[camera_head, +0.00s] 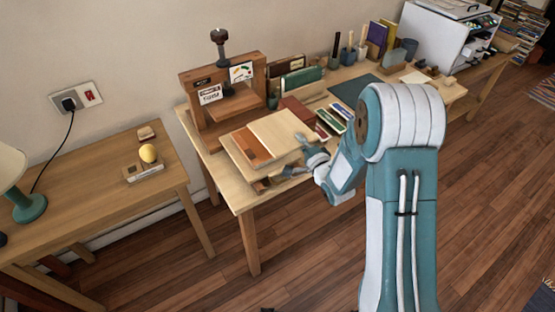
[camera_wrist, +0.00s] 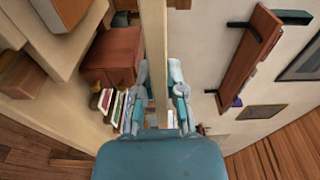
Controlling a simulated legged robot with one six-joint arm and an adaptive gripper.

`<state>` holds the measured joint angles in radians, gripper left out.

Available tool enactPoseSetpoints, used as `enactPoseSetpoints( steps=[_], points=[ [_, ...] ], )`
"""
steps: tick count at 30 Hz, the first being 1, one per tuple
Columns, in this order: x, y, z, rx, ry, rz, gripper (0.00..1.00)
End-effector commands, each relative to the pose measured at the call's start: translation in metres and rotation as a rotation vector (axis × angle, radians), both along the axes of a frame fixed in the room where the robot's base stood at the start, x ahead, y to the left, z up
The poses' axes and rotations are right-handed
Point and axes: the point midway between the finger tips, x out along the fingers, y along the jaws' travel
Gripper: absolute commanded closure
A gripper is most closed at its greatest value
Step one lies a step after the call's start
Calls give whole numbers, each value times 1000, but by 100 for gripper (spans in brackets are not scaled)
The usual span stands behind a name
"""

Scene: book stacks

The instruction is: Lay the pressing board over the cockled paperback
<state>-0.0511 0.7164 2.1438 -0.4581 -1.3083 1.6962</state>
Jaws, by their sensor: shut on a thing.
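The pressing board (camera_head: 278,132) is a flat, pale wooden panel at the front of the work table. My gripper (camera_head: 312,156) is shut on its right edge. In the wrist view the board (camera_wrist: 154,45) shows edge-on between the two fingers of my gripper (camera_wrist: 160,95). An orange-brown cover (camera_head: 250,147), which looks like the paperback, lies just left of the board, on a pale wooden base. The board hides its right part in the head view. Whether board and cover touch, I cannot tell.
A wooden press (camera_head: 237,103) with a dark screw stands behind left. A dark red block (camera_head: 296,110) and several small upright books (camera_head: 333,121) are behind and right of the board. A green mat (camera_head: 355,90) lies farther right. A side table (camera_head: 105,190) with a lamp stands left.

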Motion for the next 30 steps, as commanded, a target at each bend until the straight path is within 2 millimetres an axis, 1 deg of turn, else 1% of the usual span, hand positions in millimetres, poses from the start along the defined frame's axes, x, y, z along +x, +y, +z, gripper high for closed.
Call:
enactPoseSetpoints(
  steps=[1,7,9,14,16,19,22,30],
  points=[
    [0,12,-6,0,1,5,100],
    [0,37,-40,3,1,1,100],
    [0,43,-48,3,1,0,100],
    [0,54,-58,2,-1,-1,100],
    [0,61,-67,0,0,0,100],
    [0,59,-83,0,2,-3,100],
    [0,59,-93,0,-1,-3,100],
    [0,58,-94,2,-2,-3,100]
  ],
)
